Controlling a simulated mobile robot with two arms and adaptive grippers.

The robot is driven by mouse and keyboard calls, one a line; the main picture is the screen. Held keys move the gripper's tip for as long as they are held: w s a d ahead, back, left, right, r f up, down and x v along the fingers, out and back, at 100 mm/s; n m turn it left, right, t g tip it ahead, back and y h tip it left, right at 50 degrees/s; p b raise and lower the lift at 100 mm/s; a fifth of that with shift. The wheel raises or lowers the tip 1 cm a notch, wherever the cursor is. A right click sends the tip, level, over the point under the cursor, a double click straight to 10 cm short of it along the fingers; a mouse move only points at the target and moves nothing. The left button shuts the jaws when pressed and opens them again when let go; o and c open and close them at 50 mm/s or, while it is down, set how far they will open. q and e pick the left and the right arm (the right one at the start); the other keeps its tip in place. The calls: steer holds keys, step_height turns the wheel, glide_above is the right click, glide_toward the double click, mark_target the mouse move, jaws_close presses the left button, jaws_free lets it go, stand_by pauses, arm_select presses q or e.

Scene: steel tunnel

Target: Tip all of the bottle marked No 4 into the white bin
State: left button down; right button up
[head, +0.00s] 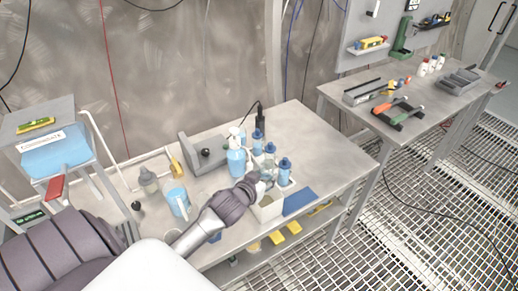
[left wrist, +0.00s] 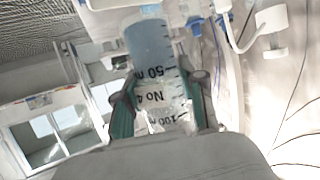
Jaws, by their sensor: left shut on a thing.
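My left gripper (left wrist: 163,105) is shut on the clear bottle marked No 4 (left wrist: 150,68), which has a printed scale and blue liquid at its 50 end. In the head view my left gripper (head: 266,182) is at the white bin (head: 267,211), over its back part; the bin's inside is mostly hidden. Clear bottles with blue caps (head: 257,142) are crowded just behind and beside the gripper. I cannot tell the bottle's exact tilt from the head view. My right gripper is not in view.
A blue pump bottle (head: 236,160), a blue jug (head: 178,202) and a grey flask (head: 149,181) stand left of the bin on the bench (head: 325,150). The bench's right part is clear. A second bench (head: 440,115) holds tools.

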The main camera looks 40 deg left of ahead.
arm_select(q)
steer(key=shift+a+f+m+y+b, duration=0.3)
steer(key=shift+a+m+y+b, duration=0.35)
steer(key=shift+a+m+b, duration=0.2)
steer(key=shift+a+f+m+y+b, duration=0.25)
steer(key=shift+a+m+y+b, duration=0.5)
steer(key=shift+a, duration=0.2)
steer(key=shift+a+f+m+y+b, duration=0.3)
steer(key=shift+a+m+y+b, duration=0.35)
steer(key=shift+a+m, duration=0.2)
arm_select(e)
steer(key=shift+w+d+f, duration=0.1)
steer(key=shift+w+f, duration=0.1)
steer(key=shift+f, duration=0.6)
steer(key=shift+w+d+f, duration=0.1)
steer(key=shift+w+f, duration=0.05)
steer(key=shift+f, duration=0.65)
arm_select(q)
steer(key=shift+f, duration=0.1)
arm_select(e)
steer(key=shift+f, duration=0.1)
